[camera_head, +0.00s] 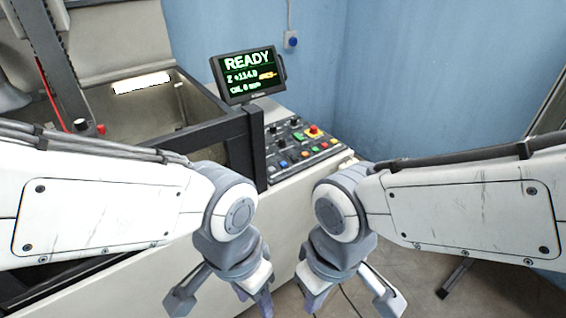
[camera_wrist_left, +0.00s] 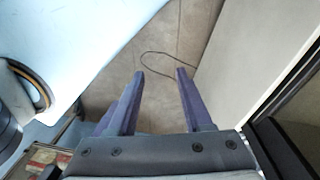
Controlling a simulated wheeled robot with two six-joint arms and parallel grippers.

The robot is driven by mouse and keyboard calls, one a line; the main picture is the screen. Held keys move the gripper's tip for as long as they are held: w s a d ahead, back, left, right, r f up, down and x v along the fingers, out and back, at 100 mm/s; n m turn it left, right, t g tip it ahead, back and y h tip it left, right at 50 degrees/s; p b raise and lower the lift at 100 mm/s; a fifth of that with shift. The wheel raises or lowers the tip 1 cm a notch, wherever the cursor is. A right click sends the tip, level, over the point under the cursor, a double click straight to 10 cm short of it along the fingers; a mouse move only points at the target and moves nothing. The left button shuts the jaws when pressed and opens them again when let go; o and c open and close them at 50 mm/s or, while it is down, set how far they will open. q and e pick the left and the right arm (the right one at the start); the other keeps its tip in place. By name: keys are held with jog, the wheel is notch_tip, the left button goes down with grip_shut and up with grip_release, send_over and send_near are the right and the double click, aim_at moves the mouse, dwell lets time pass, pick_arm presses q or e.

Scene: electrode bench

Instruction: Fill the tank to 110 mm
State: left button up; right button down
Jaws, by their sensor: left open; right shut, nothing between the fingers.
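The tank (camera_head: 150,118) is at the upper left of the head view, a grey open basin partly hidden by my left arm. A red knob (camera_head: 101,129) and a dark knob (camera_head: 80,125) show at its near edge. The screen (camera_head: 248,74) reads READY, with a Z line near +114.0 and a smaller line below. The control panel (camera_head: 300,150) with several coloured buttons lies right of the tank. My left gripper (camera_wrist_left: 160,72) is open and empty above the floor in the left wrist view. My right gripper (camera_head: 345,300) is shut and empty in front of the machine.
A blue wall (camera_head: 420,80) closes the back. A cable (camera_wrist_left: 165,54) lies on the tiled floor (camera_wrist_left: 115,75). The machine's pale side (camera_wrist_left: 255,50) is right of my left gripper.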

pick_arm(q)
grip_shut()
dwell(1.9)
